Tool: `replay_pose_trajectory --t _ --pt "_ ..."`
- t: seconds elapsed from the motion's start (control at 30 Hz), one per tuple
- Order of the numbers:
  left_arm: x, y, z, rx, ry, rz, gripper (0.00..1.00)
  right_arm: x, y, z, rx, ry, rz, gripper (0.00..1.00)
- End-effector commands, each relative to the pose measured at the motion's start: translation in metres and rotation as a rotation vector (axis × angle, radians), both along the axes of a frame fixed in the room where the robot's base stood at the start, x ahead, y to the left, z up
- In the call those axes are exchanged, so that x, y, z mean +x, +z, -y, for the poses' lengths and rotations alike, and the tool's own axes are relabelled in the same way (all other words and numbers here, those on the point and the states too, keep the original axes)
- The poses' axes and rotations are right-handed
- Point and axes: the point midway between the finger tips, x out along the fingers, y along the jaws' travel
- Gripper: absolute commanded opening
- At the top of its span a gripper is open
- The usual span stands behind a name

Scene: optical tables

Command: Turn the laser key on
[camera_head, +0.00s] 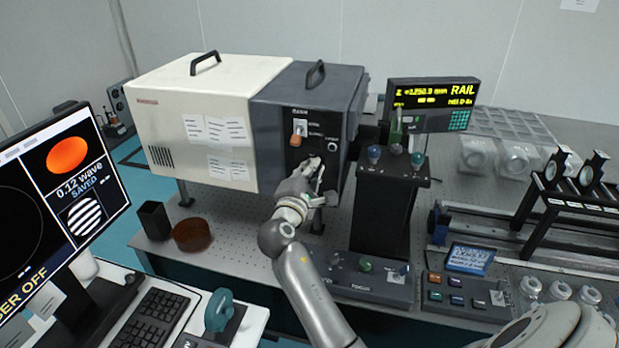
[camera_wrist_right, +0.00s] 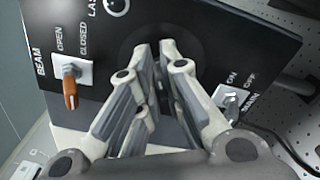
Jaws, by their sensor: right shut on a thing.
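My right gripper (camera_head: 316,165) is at the dark front panel (camera_head: 301,118) of the laser housing, below its round fitting. In the right wrist view, the two fingers of the gripper (camera_wrist_right: 165,50) come together in front of a dark round area on the panel. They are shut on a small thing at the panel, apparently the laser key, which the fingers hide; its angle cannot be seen. My left gripper is not in view.
A beam lever with an orange handle (camera_wrist_right: 70,92) is on the panel beside the gripper. A MAIN on/off switch (camera_wrist_right: 228,100) is on its other side. A dark pedestal with knobs (camera_head: 384,210) stands close to the right of the gripper. A brown round dish (camera_head: 192,235) lies left.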

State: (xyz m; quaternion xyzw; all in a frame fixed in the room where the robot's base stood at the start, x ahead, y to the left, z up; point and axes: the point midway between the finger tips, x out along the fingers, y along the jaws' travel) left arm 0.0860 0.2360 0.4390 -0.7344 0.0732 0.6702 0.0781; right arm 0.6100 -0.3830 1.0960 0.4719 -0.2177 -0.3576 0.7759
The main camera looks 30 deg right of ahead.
Motion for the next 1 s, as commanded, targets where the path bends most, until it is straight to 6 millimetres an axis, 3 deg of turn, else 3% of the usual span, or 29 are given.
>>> replay_pose_trajectory --t 0.03,0.4,1.0 --pt "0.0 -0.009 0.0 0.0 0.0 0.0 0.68 0.0 -0.005 0.0 0.031 -0.001 0.034 0.0" --pt "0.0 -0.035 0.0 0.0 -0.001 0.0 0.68 -0.001 -0.006 0.0 0.22 0.001 0.255 0.0" --pt "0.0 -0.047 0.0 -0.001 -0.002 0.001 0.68 -0.001 -0.005 0.0 0.324 -0.002 0.374 0.0"
